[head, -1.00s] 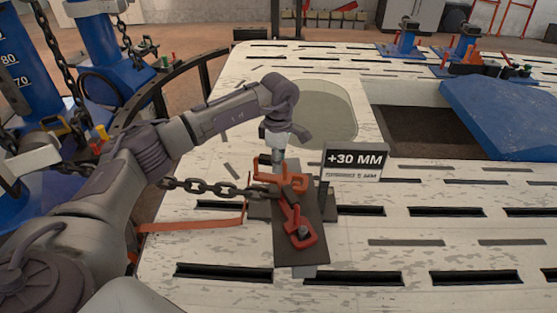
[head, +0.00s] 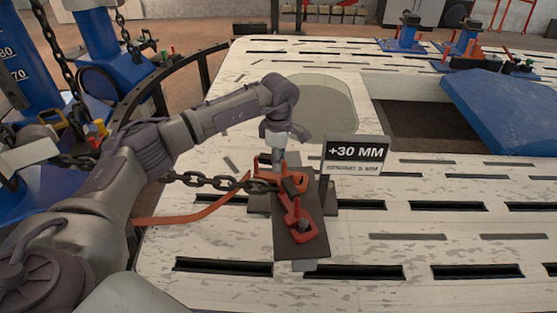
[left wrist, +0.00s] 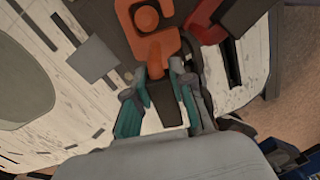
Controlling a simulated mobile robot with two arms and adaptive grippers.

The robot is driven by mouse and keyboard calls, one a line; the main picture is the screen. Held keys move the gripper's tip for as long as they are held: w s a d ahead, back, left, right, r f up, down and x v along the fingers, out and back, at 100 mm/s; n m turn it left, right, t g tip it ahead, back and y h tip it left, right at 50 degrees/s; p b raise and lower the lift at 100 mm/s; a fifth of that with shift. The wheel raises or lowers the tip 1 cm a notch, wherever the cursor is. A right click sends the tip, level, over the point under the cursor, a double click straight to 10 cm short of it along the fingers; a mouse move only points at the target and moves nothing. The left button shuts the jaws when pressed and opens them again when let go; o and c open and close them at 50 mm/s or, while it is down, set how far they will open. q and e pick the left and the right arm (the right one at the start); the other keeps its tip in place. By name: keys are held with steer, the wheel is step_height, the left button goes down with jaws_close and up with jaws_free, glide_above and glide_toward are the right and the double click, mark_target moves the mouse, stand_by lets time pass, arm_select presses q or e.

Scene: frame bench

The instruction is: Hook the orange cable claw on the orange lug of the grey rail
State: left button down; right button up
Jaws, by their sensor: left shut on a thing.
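The orange claw (left wrist: 128,22) is C-shaped in the left wrist view, with its shank between my left gripper's fingers (left wrist: 162,100). In the head view my left gripper (head: 278,156) points down over the far part of the dark grey rail (head: 290,246), shut on the claw (head: 262,168). A round orange piece, apparently the lug (left wrist: 146,18), shows inside the claw's opening in the left wrist view. I cannot tell whether they touch or how deep it sits. The orange cable (head: 195,213) runs from the left towards the claw. My right gripper is out of view.
A dark chain (head: 215,181) crosses from the left to the rail, by a red-orange hook (head: 298,217) at its near part. A "+30 MM" sign (head: 356,154) stands right of the rail. The slotted white bench (head: 420,225) is mostly clear to the right.

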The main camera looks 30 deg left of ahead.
arm_select(q)
steer(key=c, duration=0.9)
jaws_free()
step_height(320, 180, up, 12)
steer(key=shift+r, duration=0.1)
